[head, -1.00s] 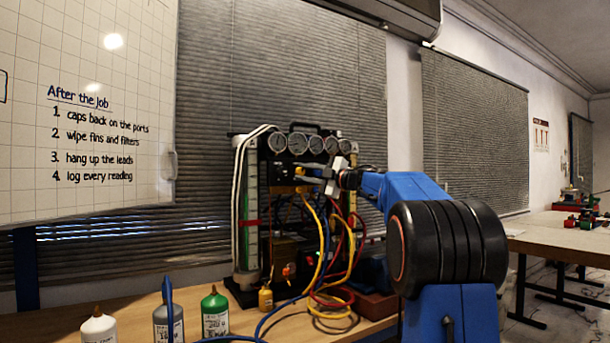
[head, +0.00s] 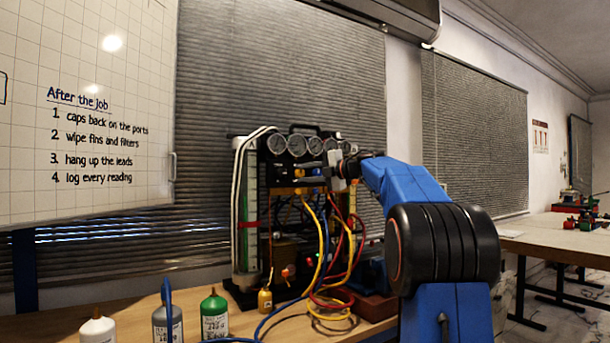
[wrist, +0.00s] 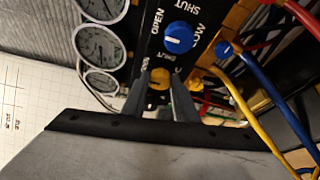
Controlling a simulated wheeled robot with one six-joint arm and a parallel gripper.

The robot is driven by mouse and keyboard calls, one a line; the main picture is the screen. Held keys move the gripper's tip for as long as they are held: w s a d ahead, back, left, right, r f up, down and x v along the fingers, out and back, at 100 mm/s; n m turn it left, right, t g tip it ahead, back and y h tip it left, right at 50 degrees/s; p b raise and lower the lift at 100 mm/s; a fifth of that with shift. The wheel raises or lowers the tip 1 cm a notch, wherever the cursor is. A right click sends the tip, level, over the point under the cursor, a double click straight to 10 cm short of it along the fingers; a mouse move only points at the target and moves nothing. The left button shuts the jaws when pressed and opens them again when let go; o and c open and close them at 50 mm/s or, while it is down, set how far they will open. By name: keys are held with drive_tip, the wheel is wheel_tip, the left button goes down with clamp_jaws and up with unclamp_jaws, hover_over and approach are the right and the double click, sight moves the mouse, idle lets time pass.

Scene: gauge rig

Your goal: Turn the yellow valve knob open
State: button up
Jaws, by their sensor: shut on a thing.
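The yellow valve knob (wrist: 159,77) is on the black panel in the wrist view, between the two fingertips of my gripper (wrist: 159,88). My gripper is shut on the knob, with one finger on each side. The fingers hide the knob's lower part and some of the lettering around it. In the head view my gripper (head: 302,182) reaches in from the right to the front of the gauge rig (head: 252,215), just below the gauges. The knob's pointer direction cannot be made out.
A blue knob (wrist: 179,37) with OPEN and SHUT lettering is close beside the yellow one. Round gauges (wrist: 99,47) line the panel. Yellow, red and blue hoses (head: 322,245) hang in front of the rig. Bottles (head: 214,315) stand on the bench at the front left.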

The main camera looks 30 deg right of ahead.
drive_tip(key=shift+f, duration=0.1)
drive_tip(key=o, duration=1.1)
drive_tip(key=shift+c, duration=0.2)
drive_tip(key=v, duration=1.7)
drive_tip(key=shift+s, duration=0.15)
